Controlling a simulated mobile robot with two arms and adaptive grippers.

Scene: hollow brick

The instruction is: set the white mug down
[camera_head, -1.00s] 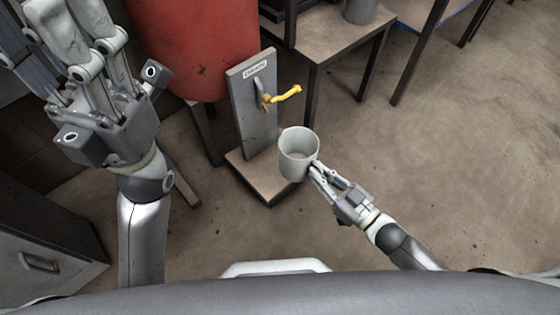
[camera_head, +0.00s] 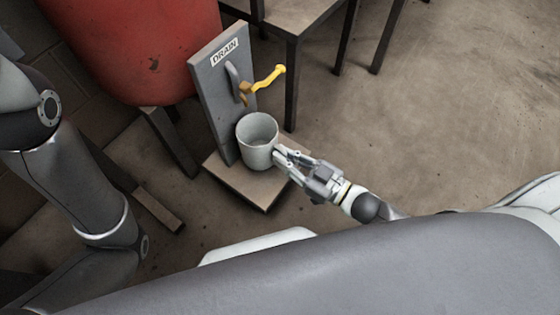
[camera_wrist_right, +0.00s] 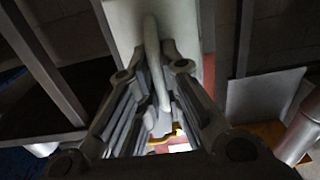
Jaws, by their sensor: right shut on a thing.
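The white mug (camera_head: 257,146) is upright in the head view, in front of the grey DRAIN board and over the wooden base (camera_head: 265,194). I cannot tell whether its bottom touches the base. My right gripper (camera_head: 281,156) is shut on the mug at its right side, with the arm coming from the lower right. In the right wrist view the fingers (camera_wrist_right: 155,95) close around a pale upright strip that looks like the mug's handle. The left gripper is out of view; only my left arm shows at the left edge.
The grey DRAIN board (camera_head: 222,90) stands behind the mug with a yellow-handled tap (camera_head: 266,78) above it. A red tank (camera_head: 140,45) is at the upper left on legs. A table (camera_head: 295,15) stands at the back. The floor to the right is clear.

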